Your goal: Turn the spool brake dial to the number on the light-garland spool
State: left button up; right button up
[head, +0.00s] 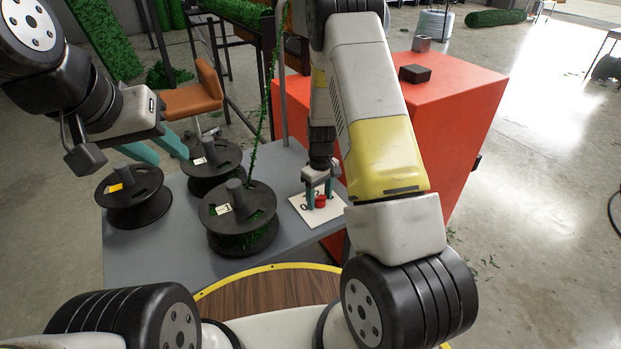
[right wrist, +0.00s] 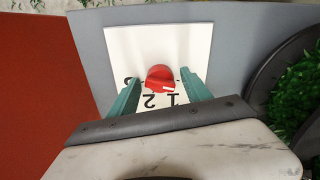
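The red brake dial (head: 320,201) sits on a white number plate (head: 299,207) at the table's right. It also shows in the right wrist view (right wrist: 160,76), with upside-down numerals 1 and 2 beside it; its white mark points toward the lower right. My right gripper (head: 320,194) points down over the dial, its open fingers on either side with gaps. The front spool (head: 262,231) holds green garland, and its small white label seems to read 1. My left gripper (head: 158,156) is open and empty above the left spools.
Two other black spools, one at the left (head: 137,215) and one behind (head: 200,183), stand on the grey table (head: 165,262). A large red-orange box (head: 455,95) stands right of the table. A green garland strand rises from the front spool.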

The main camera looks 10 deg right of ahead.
grip_shut()
jog(key=shift+m, duration=0.3)
jog(key=m, duration=0.9)
dwell(0.5)
jog(key=shift+o, duration=0.9)
grip_release()
